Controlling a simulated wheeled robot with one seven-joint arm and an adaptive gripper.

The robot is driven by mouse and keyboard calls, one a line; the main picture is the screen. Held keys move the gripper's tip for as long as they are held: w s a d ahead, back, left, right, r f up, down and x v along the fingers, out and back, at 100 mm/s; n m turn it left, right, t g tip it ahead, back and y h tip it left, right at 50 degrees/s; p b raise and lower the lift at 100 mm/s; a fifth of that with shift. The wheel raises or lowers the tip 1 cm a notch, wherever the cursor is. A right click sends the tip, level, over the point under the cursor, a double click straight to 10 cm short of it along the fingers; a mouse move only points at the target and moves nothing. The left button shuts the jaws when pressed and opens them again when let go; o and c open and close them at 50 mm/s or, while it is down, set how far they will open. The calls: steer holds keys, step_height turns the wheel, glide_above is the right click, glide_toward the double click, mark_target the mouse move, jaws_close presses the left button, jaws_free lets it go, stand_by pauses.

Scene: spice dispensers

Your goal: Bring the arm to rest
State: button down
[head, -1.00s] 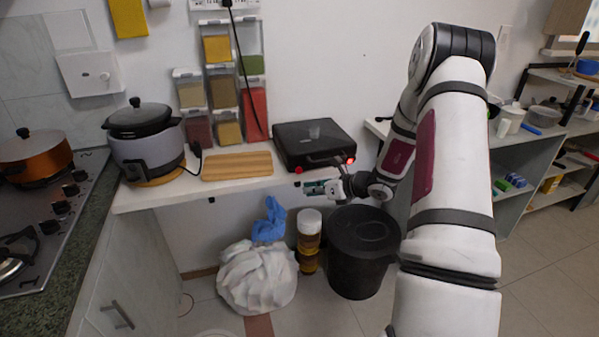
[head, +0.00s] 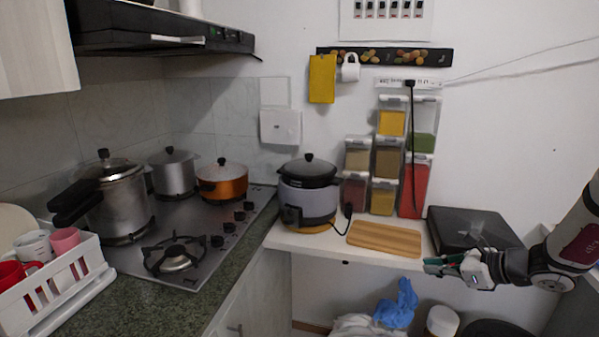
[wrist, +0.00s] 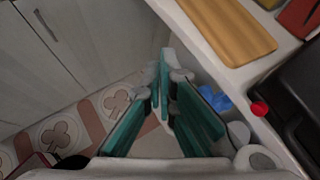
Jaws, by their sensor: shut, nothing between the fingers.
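My gripper (head: 434,266) shows at the right of the head view, just off the front edge of the white counter, in front of the wooden board (head: 385,239). Its teal fingers are shut and hold nothing. In the wrist view the gripper (wrist: 163,62) points out over the floor, with the fingertips together beside the counter edge. My arm reaches in from the right side of the head view.
The black grill (head: 470,232) lies on the counter right of the board. The rice cooker (head: 307,195) and spice dispensers (head: 388,160) stand behind. Below are a blue bag (head: 398,305) and a lidded jar (head: 441,322). A cabinet (wrist: 75,40) fills the wrist view's left.

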steer(key=s+a+r+n+g+p, duration=0.1)
steer(key=s+a+r+n+g, duration=0.4)
steer(key=s+a+r+n, duration=0.95)
steer(key=s+r+n+h, duration=0.2)
steer(key=s+n, duration=0.4)
steer(key=s, duration=0.4)
steer(key=s+r+n+h+p, duration=0.1)
steer(key=s+r+n+h, duration=0.1)
steer(key=s+n+h, duration=0.3)
steer(key=s+n, duration=0.2)
steer(key=s, duration=0.2)
steer(key=shift+s+d+r, duration=0.15)
steer(key=shift+s+r, duration=0.05)
steer(key=shift+s, duration=0.15)
